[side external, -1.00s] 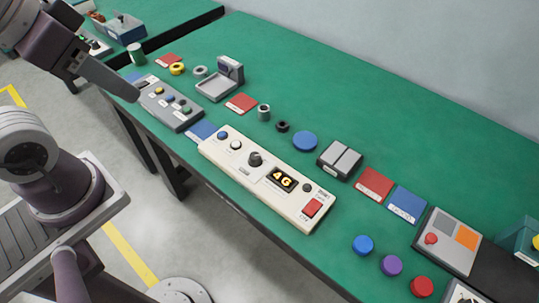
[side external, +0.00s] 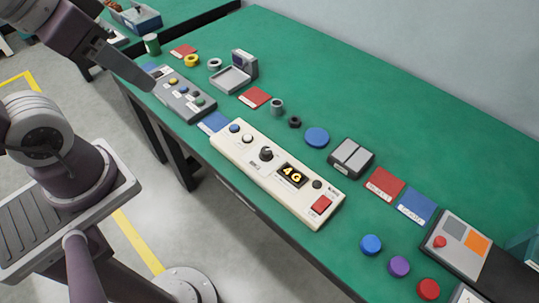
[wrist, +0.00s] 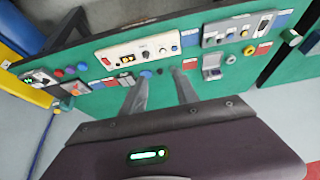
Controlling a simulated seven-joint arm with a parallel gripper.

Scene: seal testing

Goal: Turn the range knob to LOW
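A cream control panel (side external: 240,160) lies on the green bench in the side view. It carries a black knob (side external: 266,154) left of a display (side external: 292,174) reading "4G", and a smaller dark knob (side external: 317,184) to the display's right. The labels are too small to read, so I cannot tell which is the range knob or its setting. The panel also shows in the wrist view (wrist: 138,47), beyond the fingertips. My gripper (wrist: 162,73) is open and empty, its two fingers apart. In the side view it is above the bench's left end, away from the panel.
A grey button box (side external: 178,92) lies near my gripper. Behind the panel are a blue disc (side external: 317,137) and a double grey pedal (side external: 351,156). Coloured caps (side external: 371,244) lie at the right front.

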